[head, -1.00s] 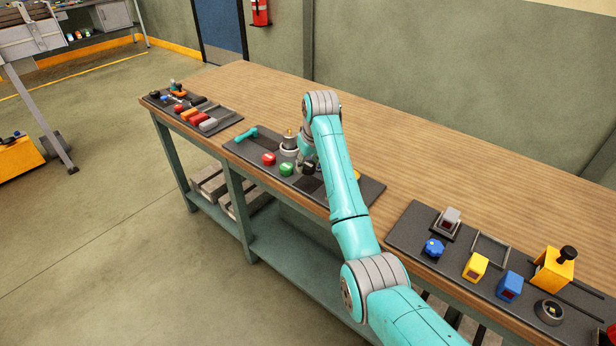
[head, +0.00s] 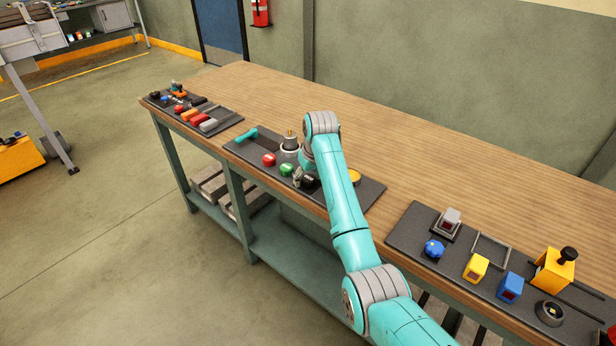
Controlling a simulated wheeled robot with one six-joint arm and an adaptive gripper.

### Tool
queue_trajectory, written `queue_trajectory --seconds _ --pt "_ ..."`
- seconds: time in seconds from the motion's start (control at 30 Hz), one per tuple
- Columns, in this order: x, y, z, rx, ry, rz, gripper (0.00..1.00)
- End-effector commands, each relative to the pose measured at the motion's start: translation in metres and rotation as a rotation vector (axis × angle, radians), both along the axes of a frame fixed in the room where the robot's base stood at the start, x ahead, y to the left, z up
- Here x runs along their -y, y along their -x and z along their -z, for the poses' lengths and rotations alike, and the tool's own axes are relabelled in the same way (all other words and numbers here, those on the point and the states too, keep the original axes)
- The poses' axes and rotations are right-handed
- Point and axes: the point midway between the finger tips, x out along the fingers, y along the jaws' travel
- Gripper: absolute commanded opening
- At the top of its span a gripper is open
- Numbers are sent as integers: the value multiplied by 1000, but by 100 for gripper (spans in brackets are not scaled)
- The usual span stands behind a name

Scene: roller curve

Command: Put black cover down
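The black cover (head: 309,182) shows as a small dark shape at the front of the middle dark mat (head: 369,193), in line with a red cover (head: 268,160) and a green cover (head: 286,169). My gripper (head: 299,176) is low over the mat, right at the black cover. My forearm hides much of it, and the fingers are too small to tell open from shut. Whether the cover touches the mat cannot be told.
A grey cylinder with a brass top (head: 290,142) stands just behind the green cover. A teal-handled tool (head: 246,134) lies at the mat's left. A yellow round part (head: 354,176) is right of my arm. The bench (head: 420,150) behind is clear.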

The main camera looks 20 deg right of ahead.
Motion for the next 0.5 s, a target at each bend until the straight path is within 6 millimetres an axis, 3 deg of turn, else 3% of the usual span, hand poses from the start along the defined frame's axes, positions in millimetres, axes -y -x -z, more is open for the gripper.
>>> queue_trajectory --seconds 0.27,0.5 --pt "0 0 -5 1 0 0 66" --pt "3 10 -41 5 0 0 66"
